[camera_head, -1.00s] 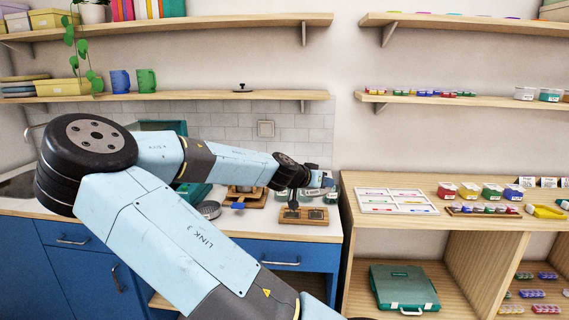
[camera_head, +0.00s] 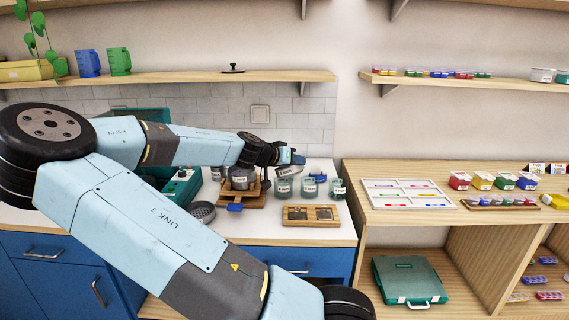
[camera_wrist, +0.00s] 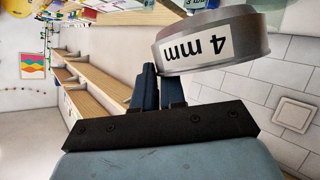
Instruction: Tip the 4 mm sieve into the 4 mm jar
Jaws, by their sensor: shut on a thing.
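The 4 mm sieve (camera_wrist: 210,42) is a grey metal ring whose "4 mm" label stands upside down in the wrist view. My gripper (camera_wrist: 160,88) is shut on the sieve's edge, though the exact grip is partly hidden. In the head view the sieve (camera_head: 289,170) hangs under my gripper (camera_head: 297,160), above the counter and close over the left one of several small labelled glass jars (camera_head: 283,189). The jar labels are too small to read, so I cannot tell which is the 4 mm jar. The inside of the sieve is hidden.
A wooden block with two dark plates (camera_head: 312,215) lies in front of the jars. A white sorting tray (camera_head: 404,193) lies on the shelf unit at right.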

